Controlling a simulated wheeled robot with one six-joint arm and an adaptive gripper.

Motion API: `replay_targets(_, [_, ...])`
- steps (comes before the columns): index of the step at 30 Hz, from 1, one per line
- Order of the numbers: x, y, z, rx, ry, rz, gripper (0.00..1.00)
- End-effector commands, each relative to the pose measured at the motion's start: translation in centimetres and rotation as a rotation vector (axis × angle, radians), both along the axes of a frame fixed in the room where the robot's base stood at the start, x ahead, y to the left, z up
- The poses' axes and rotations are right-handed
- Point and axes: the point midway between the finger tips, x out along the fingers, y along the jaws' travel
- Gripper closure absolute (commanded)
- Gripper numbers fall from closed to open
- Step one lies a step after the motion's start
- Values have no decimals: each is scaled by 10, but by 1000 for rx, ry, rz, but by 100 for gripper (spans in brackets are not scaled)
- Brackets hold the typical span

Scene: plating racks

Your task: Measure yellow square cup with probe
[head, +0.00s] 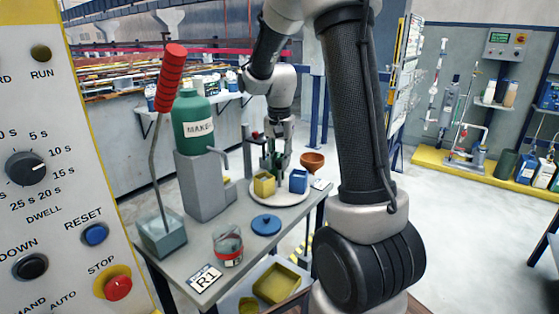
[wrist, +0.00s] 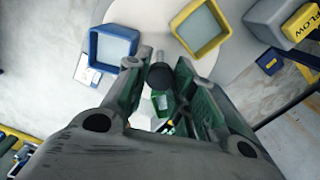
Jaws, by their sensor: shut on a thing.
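The yellow square cup (head: 264,185) stands on a round white plate (head: 281,199), and its open top shows in the wrist view (wrist: 201,27). A blue square cup (head: 298,180) stands to its right on the same plate; the wrist view shows it at upper left (wrist: 113,47). My gripper (head: 278,161) is just behind and above the cups. In the wrist view its fingers (wrist: 162,85) are closed around a slim thing with a dark rounded end and a green part (wrist: 163,105), apparently the probe.
A green bottle (head: 195,122) on a grey stand and a red-handled rod (head: 169,80) rise at left. A copper funnel (head: 312,158) is right of the plate. A blue lid (head: 266,223) and a glass jar (head: 228,245) lie nearer. The table's right edge is close to the plate.

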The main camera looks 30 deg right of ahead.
Motion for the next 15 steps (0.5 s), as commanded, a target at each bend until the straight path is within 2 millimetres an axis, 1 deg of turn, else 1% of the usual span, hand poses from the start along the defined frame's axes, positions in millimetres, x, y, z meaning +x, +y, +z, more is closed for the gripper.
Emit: replay_targets(15, [1, 0, 1, 0, -1, -257, 100])
